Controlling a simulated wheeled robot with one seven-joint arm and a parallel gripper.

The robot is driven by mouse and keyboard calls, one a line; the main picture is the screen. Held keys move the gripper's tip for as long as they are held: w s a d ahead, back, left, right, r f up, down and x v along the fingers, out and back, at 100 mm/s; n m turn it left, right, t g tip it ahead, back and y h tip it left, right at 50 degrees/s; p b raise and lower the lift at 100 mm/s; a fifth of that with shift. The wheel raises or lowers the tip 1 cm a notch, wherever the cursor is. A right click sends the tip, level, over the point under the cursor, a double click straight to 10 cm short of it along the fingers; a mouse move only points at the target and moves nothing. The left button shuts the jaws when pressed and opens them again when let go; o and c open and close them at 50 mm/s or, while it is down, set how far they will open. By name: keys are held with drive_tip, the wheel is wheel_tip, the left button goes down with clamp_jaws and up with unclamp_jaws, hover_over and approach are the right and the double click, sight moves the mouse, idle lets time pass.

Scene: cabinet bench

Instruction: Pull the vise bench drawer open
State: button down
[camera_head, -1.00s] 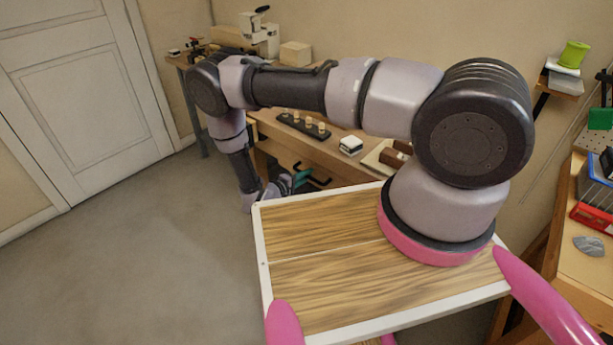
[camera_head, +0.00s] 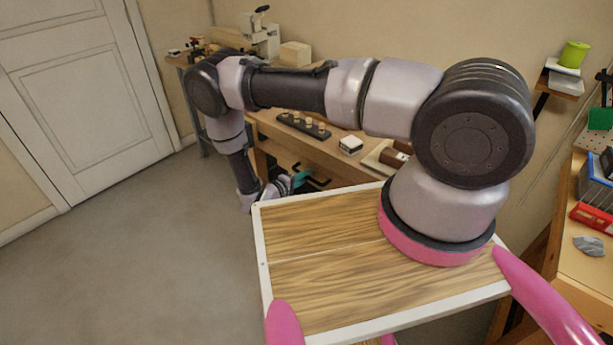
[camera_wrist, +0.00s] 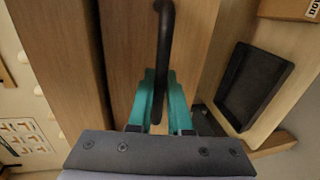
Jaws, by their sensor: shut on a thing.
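The vise bench (camera_head: 330,158) stands against the wall behind my arm. In the wrist view, a brown wooden drawer front (camera_wrist: 128,60) fills the middle and carries a black bar handle (camera_wrist: 163,45). My gripper (camera_wrist: 162,100) has its teal fingers on either side of the handle and is shut on it. In the head view, my gripper (camera_head: 300,179) is a small teal patch at the bench front, partly hidden by my wrist. A dark gap runs along the left side of the drawer front in the wrist view; I cannot tell how far the drawer is out.
A black tray (camera_wrist: 252,85) and part of a cardboard box (camera_wrist: 290,8) lie on a light wooden surface at right in the wrist view. The floor (camera_head: 150,240) left of the bench is clear.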

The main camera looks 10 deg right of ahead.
drive_tip(key=f+v, duration=0.2)
drive_tip(key=v, duration=0.9)
drive_tip(key=f+v, duration=0.3)
drive_tip(key=v, duration=0.9)
drive_tip(key=shift+s+a, duration=0.4)
drive_tip(key=shift+a, duration=0.15)
drive_tip(key=c, duration=0.8)
unclamp_jaws()
drive_tip(key=shift+r, duration=0.1)
drive_tip(key=shift+c, duration=0.2)
drive_tip(key=v, duration=1)
drive_tip(key=shift+s+a, duration=0.25)
drive_tip(key=shift+a, duration=0.05)
